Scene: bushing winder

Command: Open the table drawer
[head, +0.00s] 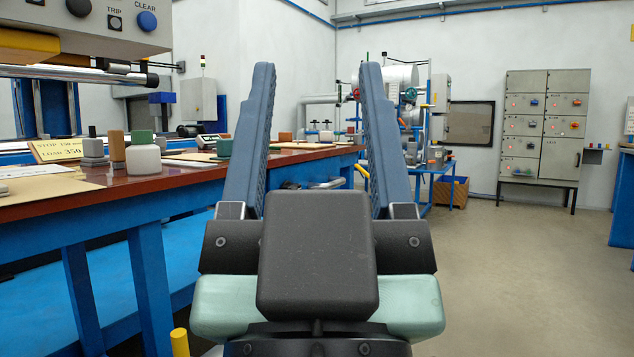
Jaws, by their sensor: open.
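My gripper (317,75) fills the centre of the head view. Its two blue fingers stand wide apart with nothing between them. The table (110,195) has a red-brown top and a blue frame and runs from the left foreground to behind my gripper. Between the fingers, below the far part of the tabletop, a silver curved handle (328,183) shows on the table's blue side. The drawer front there is partly hidden by my gripper, so its outline and whether it is shut are hard to tell. My gripper is nearer than the handle and apart from it.
A control box (100,20) overhangs at upper left. A blue cart (430,170) and a grey cabinet (543,130) stand at the back right. The floor (520,270) at right is clear.

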